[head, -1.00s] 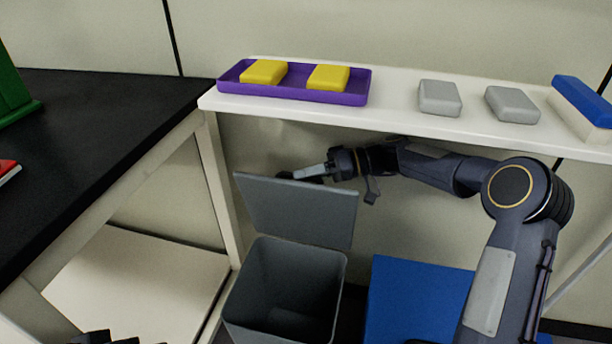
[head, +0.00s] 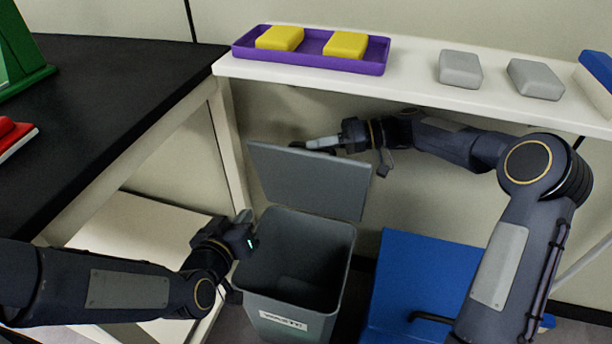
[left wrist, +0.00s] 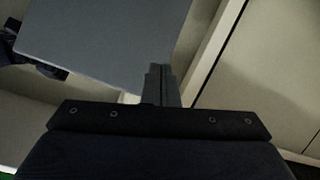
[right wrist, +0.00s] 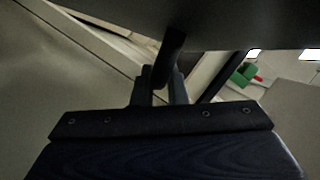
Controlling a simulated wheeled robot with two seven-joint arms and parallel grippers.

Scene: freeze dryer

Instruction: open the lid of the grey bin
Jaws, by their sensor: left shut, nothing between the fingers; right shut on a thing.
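The grey bin (head: 290,325) stands on the floor below the shelf, its mouth uncovered and its inside dark. Its lid (head: 312,182) is raised steeply at the back of the bin; the lid also fills the upper part of the left wrist view (left wrist: 105,40). My right gripper (head: 305,146) is at the lid's top edge, partly hidden behind it. In the right wrist view its fingers (right wrist: 158,85) are shut on a dark bar-like part of the lid (right wrist: 172,50). My left gripper (head: 250,232) is shut and empty beside the bin's left rim.
A white shelf (head: 420,88) above holds a purple tray (head: 308,50) with yellow blocks (head: 345,45) and grey blocks (head: 460,69). A blue bin (head: 415,270) stands right of the grey bin. A black table (head: 110,100) is at left.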

